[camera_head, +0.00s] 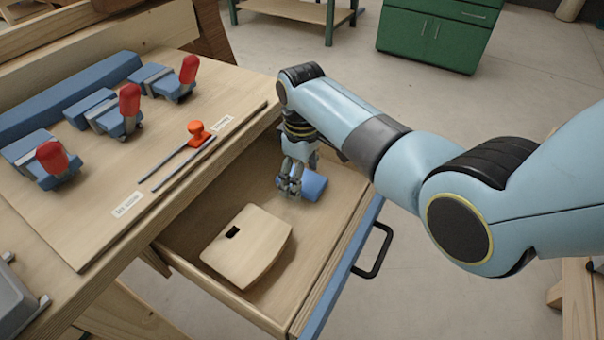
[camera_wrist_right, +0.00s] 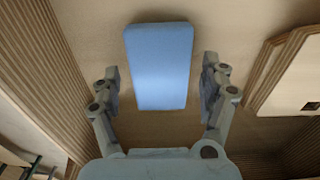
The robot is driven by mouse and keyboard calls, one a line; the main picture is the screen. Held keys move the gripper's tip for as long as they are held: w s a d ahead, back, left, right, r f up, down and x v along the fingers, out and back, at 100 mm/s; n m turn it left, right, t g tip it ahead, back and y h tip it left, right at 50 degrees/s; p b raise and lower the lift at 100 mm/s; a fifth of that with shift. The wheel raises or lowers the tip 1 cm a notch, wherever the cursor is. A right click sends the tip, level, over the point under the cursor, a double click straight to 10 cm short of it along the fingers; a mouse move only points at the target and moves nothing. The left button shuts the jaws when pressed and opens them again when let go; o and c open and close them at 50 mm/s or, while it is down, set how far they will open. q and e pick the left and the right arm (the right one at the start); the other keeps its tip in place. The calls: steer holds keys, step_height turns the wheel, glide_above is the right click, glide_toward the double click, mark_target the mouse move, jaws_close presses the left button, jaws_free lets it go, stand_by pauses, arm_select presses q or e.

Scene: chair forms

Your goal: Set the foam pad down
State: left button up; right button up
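The blue foam pad (camera_head: 313,185) lies on the floor of the open drawer (camera_head: 190,258), near its back right. My right gripper (camera_head: 289,188) reaches down into the drawer beside the pad and hides part of it. In the right wrist view the pad (camera_wrist_right: 160,66) shows between the fingers of my right gripper (camera_wrist_right: 160,90), with a gap on each side. The fingers are spread and do not appear to touch it. My left gripper is not in view.
A curved wooden chair panel (camera_head: 247,252) with a dark slot lies in the drawer's front part; its edge shows in the wrist view (camera_wrist_right: 290,72). A black handle (camera_head: 379,252) is on the drawer's blue front. Blue clamps with red handles (camera_head: 128,105) stand on the bench top.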

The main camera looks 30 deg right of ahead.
step_height(320, 180, up, 12)
steer(key=p, duration=0.1)
steer(key=shift+r, duration=0.15)
stand_by(0.4)
stand_by(0.3)
